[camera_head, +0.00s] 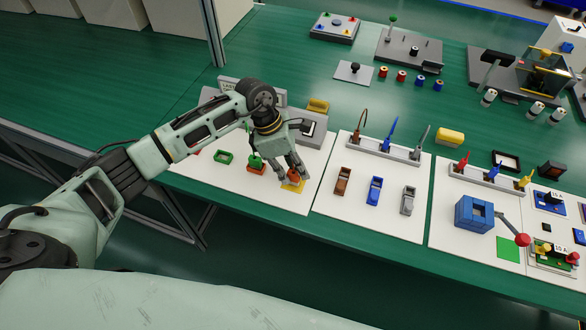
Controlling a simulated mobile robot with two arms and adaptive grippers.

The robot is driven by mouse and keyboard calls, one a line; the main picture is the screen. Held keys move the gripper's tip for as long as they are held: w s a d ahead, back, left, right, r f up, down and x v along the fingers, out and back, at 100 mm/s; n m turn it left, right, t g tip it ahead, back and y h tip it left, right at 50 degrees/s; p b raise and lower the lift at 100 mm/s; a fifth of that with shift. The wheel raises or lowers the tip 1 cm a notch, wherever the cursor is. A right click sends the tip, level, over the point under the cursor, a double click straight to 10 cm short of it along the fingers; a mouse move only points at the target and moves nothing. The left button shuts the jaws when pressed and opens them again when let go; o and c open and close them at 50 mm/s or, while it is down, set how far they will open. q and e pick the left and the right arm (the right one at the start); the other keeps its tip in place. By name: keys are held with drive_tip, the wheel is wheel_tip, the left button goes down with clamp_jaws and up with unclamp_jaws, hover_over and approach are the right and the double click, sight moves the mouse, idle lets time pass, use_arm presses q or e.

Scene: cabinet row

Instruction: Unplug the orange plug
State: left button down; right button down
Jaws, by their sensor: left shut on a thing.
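My left gripper (285,171) reaches down over the left white board (245,193). Its fingers are shut on a small orange-red piece (293,176), partly hidden by the fingers, above or on a flat orange-yellow square (293,187). I cannot tell whether this piece is the orange plug or whether it touches the square. Left of the fingers a green knob (254,161) stands on a red-orange base (256,170). My right gripper is not in view.
A green frame (224,157) lies on the same board. The middle board has brown (342,180), blue (374,191) and grey (408,200) blocks below a strip with upright plugs. A blue box with a red-knobbed lever (522,239) stands farther right. Green table shows behind the boards.

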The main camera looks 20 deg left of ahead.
use_arm(q)
drive_tip(key=c, duration=1.7)
unclamp_jaws()
drive_tip(key=shift+r, duration=0.15)
